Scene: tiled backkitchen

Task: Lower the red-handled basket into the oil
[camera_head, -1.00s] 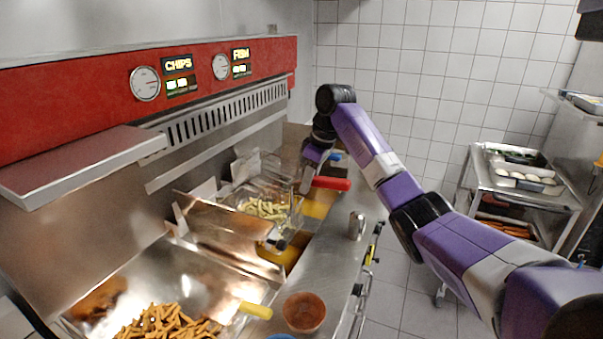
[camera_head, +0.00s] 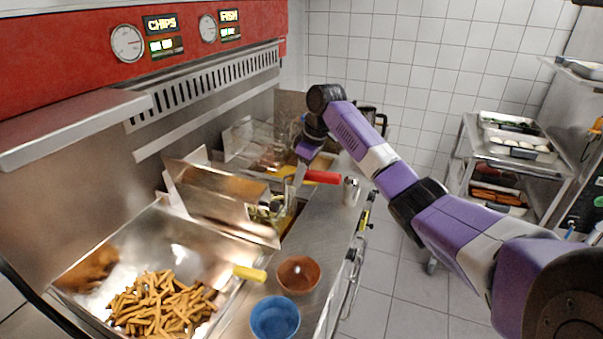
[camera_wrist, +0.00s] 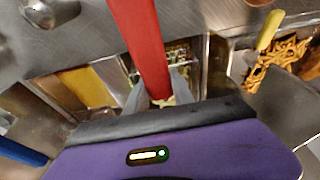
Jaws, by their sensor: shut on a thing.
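The red handle (camera_head: 322,177) of the basket points right over the steel counter edge of the fryer. My gripper (camera_head: 303,170) is shut on the handle's inner end. In the wrist view the red handle (camera_wrist: 140,40) runs between my grey fingers (camera_wrist: 158,92). The wire basket (camera_head: 268,210) sits low at the fryer well, mostly hidden by a tilted steel panel; pale pieces show in it. Its mesh also shows in the wrist view (camera_wrist: 178,58). I cannot tell how deep it sits in the oil. Amber oil (camera_wrist: 88,86) shows in a neighbouring well.
A steel bin of fries (camera_head: 165,300) stands in front, with a yellow handle (camera_head: 250,273) beside it. A brown bowl (camera_head: 298,275) and a blue bowl (camera_head: 275,318) stand on the counter. A metal shaker (camera_head: 351,190) stands near the red handle. A tray rack (camera_head: 515,165) is at right.

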